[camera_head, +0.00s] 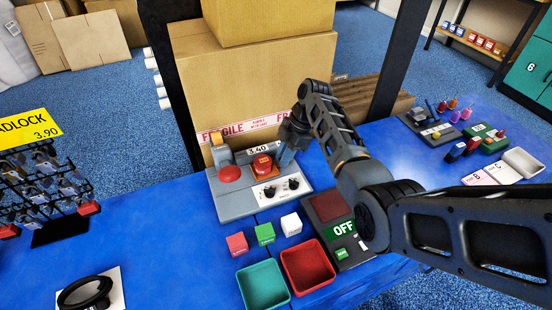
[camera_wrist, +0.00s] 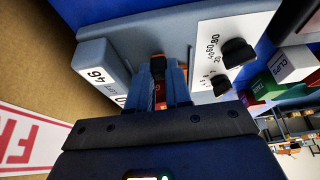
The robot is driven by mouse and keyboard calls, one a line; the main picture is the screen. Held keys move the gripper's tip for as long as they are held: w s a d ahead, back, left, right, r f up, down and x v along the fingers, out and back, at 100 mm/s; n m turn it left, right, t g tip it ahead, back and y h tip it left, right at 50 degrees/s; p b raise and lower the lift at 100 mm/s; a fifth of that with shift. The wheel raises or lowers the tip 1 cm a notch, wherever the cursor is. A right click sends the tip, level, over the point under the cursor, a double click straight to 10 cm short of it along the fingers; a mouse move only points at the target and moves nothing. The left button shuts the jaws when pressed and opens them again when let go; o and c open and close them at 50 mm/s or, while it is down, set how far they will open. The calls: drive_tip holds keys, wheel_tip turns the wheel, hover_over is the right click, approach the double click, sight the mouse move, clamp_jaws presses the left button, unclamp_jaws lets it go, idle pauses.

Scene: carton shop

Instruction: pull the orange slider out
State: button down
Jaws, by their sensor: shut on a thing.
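The grey control panel (camera_head: 235,205) stands on the blue table in the head view, with a red round button (camera_head: 230,174) and two black knobs on a white plate. My gripper (camera_head: 284,155) is at the panel's back right. In the wrist view its two fingers (camera_wrist: 163,88) are shut on the orange slider (camera_wrist: 159,92), a narrow strip of which shows between them. An orange and red piece (camera_head: 263,164) shows beside the fingers in the head view. The fingers hide much of the slider, so how far out it stands cannot be told.
Stacked cartons (camera_head: 250,85) rise close behind the panel. A red tray (camera_head: 307,268), a teal tray (camera_head: 262,285) and small cubes lie in front. A dark box with an OFF display (camera_head: 343,231) stands to the right. A padlock rack (camera_head: 45,195) is at the left.

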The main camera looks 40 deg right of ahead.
drive_tip(key=shift+d, duration=0.2)
drive_tip(key=c, duration=1.3)
unclamp_jaws()
drive_tip(key=shift+s+d, duration=0.1)
drive_tip(key=shift+c, duration=0.2)
drive_tip(key=o, duration=0.3)
drive_tip(key=w+v, duration=0.1)
drive_tip(key=v, duration=0.6)
drive_tip(key=shift+s+r, duration=0.4)
drive_tip(key=shift+s, duration=0.15)
